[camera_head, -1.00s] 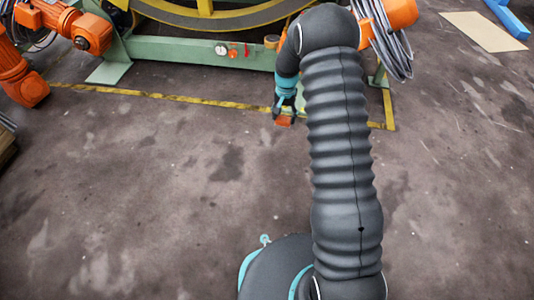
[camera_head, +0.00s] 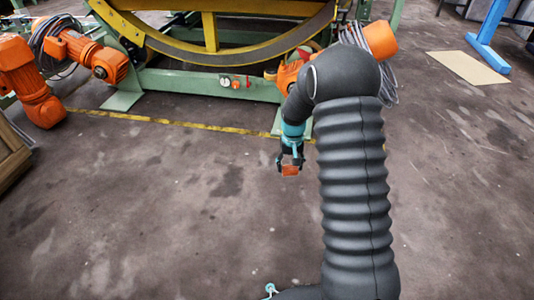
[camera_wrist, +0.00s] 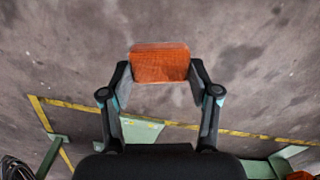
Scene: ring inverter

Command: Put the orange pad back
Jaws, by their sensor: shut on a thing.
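The orange pad (camera_wrist: 160,63) is a small reddish-orange block. It sits between the fingertips of my gripper (camera_wrist: 160,76) in the wrist view, with a finger against each side. In the head view the pad (camera_head: 290,170) hangs below my gripper (camera_head: 290,162), which points down over the bare floor in front of the green frame. The pad looks clear of the floor, though its height is hard to judge. The place where the pad belongs cannot be made out.
A green frame (camera_head: 190,84) carrying a large yellow ring (camera_head: 210,32) stands at the back. A yellow floor line (camera_head: 170,121) runs before it. Orange machines (camera_head: 90,55) stand at the left. A wooden crate (camera_head: 10,157) is at the left edge. The middle floor is clear.

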